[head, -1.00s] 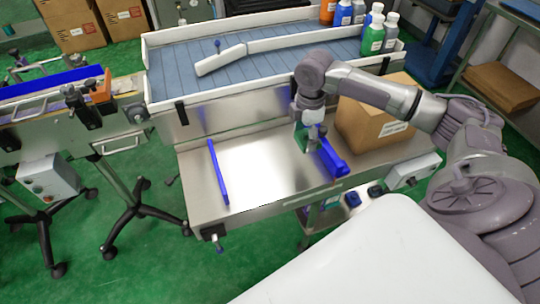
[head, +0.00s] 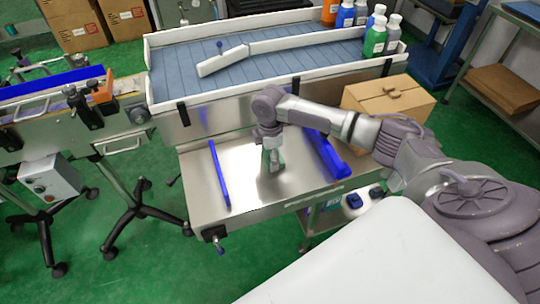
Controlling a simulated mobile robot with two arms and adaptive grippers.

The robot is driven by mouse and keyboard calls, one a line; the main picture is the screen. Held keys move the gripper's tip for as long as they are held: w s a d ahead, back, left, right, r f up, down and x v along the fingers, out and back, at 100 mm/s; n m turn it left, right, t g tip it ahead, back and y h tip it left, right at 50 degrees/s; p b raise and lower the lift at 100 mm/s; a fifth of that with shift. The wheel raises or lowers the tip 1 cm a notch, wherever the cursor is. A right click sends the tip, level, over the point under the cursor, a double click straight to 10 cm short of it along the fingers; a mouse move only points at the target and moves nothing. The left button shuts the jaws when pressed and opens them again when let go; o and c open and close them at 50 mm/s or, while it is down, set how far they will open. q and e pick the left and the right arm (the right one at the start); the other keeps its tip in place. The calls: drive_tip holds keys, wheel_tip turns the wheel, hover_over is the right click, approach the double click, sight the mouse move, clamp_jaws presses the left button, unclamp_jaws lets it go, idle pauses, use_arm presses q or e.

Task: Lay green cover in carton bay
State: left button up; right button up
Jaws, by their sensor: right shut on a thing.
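My right gripper (head: 271,150) is over the bare steel work surface (head: 243,180), between the two blue rails. It is shut on a small green item, the green cover (head: 273,161), which hangs below it upright. The cover is partly hidden by the gripper. I cannot tell whether its lower end touches the steel. A brown carton (head: 372,103) stands right of the work surface, partly behind my right arm, with its top looking closed. My left gripper is not in view.
A thin blue rail (head: 219,174) lies left of the cover and a thicker blue rail (head: 328,155) lies right of it. Behind is a grey conveyor (head: 290,62) with white side walls. Several bottles (head: 375,40) stand at its right end.

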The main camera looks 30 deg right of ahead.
drive_tip(key=shift+f, duration=0.1)
drive_tip(key=o, duration=1.2)
drive_tip(key=shift+o, duration=0.2)
wheel_tip(320, 180, up, 12)
drive_tip(key=shift+r, duration=0.2)
